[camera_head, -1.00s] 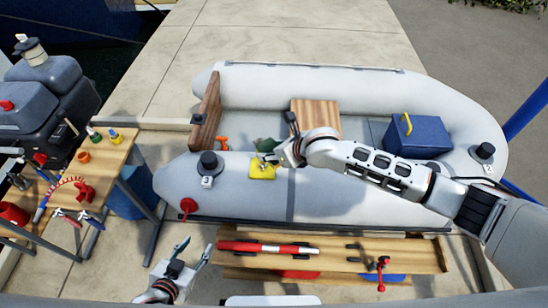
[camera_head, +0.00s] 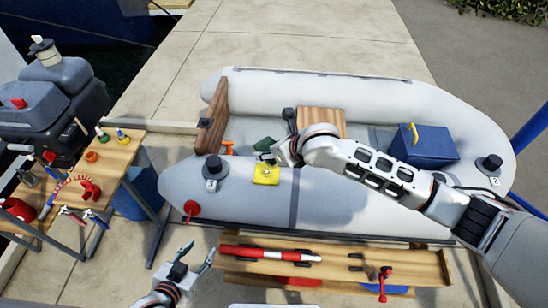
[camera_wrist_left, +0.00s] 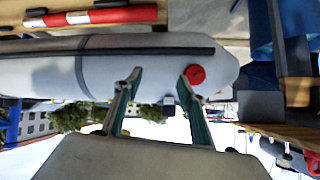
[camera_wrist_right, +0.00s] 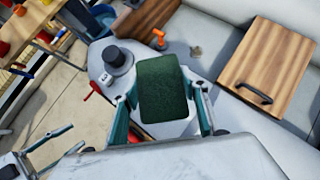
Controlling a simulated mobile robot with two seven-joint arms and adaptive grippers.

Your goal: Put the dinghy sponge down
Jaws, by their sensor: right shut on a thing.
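The dinghy sponge appears as a dark green block (camera_wrist_right: 165,88) between the fingers of my right gripper (camera_wrist_right: 165,95). The right gripper is shut on it, one finger at each side. In the head view the green sponge (camera_head: 266,143) shows just beyond my right gripper (camera_head: 264,154), partly covered by it. They are over the near tube of the grey dinghy (camera_head: 330,205); whether the sponge touches the tube, I cannot tell. My left gripper (camera_head: 201,247) is open and empty before the dinghy; its spread fingers also show in the left wrist view (camera_wrist_left: 158,75).
A yellow flat thing (camera_head: 266,176) is on the near tube beside the right gripper. A black cap (camera_head: 211,163) stands left of it. The dinghy holds a wooden seat (camera_head: 322,121) and blue box (camera_head: 424,145). A tool-laden workbench (camera_head: 118,160) stands left, a plank bench (camera_head: 335,265) in front.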

